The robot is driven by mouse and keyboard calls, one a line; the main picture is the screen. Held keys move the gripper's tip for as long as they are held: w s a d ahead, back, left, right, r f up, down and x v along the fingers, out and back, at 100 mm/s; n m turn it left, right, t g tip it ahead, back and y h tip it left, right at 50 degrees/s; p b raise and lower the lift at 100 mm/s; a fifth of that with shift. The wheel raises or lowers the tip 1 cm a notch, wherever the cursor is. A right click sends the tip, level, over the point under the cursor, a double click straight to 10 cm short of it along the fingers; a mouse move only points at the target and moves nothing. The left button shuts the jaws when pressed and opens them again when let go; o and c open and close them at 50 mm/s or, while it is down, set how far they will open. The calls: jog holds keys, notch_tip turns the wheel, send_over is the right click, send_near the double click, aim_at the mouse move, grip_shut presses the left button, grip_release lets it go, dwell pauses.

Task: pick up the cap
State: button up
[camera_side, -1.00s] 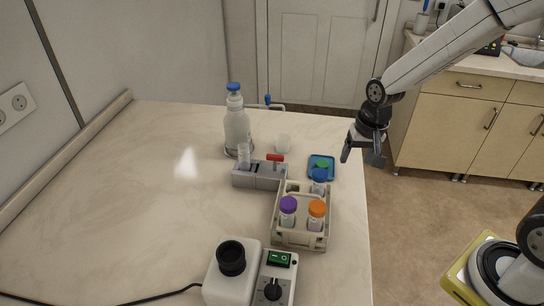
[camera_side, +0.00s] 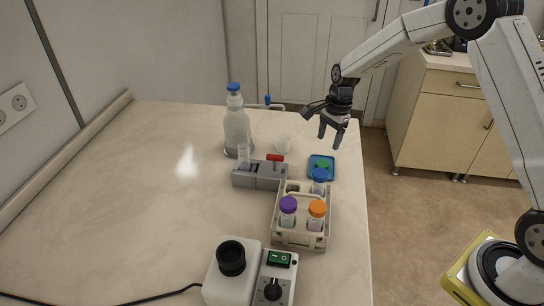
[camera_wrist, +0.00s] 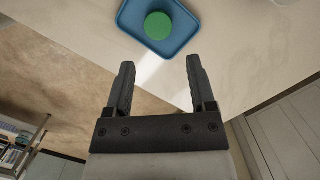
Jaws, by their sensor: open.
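The green cap (camera_side: 322,164) lies in a small blue tray (camera_side: 312,174) near the right edge of the table. In the wrist view the green cap (camera_wrist: 158,26) sits inside the blue tray (camera_wrist: 182,44), beyond the fingertips. My gripper (camera_side: 332,136) is open and empty, above and a little behind the tray, with its fingers pointing down. In the wrist view my gripper (camera_wrist: 157,70) has its two fingers apart with nothing between them.
The left table is clear.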

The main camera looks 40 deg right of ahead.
aim_at(323, 163)
jog(key=shift+a+f, duration=0.2)
jog(key=shift+f, duration=1.05)
jog(key=shift+f, duration=0.1)
jog(key=shift+s+a+f, duration=0.1)
jog(key=shift+a+f, duration=0.1)
jog(key=shift+f, duration=1.05)
jog(key=shift+a+f, duration=0.2)
jog(key=shift+f, duration=1)
jog(key=shift+c, duration=0.2)
grip_shut()
